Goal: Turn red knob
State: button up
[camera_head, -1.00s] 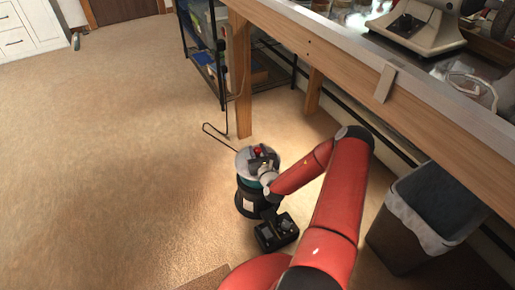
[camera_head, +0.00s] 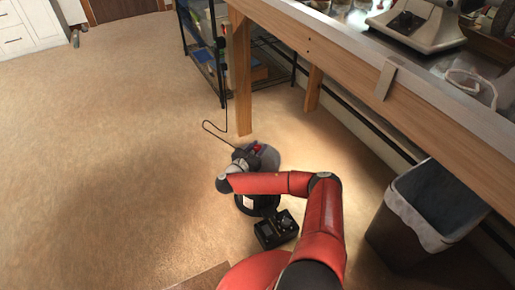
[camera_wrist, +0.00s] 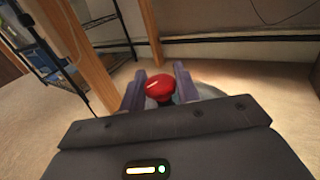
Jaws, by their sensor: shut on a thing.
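The red knob (camera_wrist: 160,87) is round and glossy and sits between the two fingers of my gripper (camera_wrist: 159,90) in the wrist view. The fingers are shut on it from both sides. In the head view, the red knob (camera_head: 257,148) shows as a small red spot on top of a dark, round, grey-topped device (camera_head: 268,158) on the floor. My gripper (camera_head: 252,153) reaches it from the left there. My arm hides much of the device, and the knob's turn angle cannot be told.
A black box (camera_head: 275,230) stands on the floor close to the device. A wooden workbench (camera_head: 310,45) and a grey bin (camera_head: 430,215) are on the right. A dark shelf rack (camera_head: 207,60) stands behind. The floor on the left is clear.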

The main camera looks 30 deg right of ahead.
jog(key=shift+r+m+g+h, duration=0.1)
jog(key=shift+m+g+h, duration=0.45)
jog(key=shift+g, duration=0.25)
jog(key=shift+w+d+m+g, duration=0.1)
jog(key=shift+m+g, duration=0.15)
jog(key=shift+g, duration=0.05)
jog(key=o, duration=1)
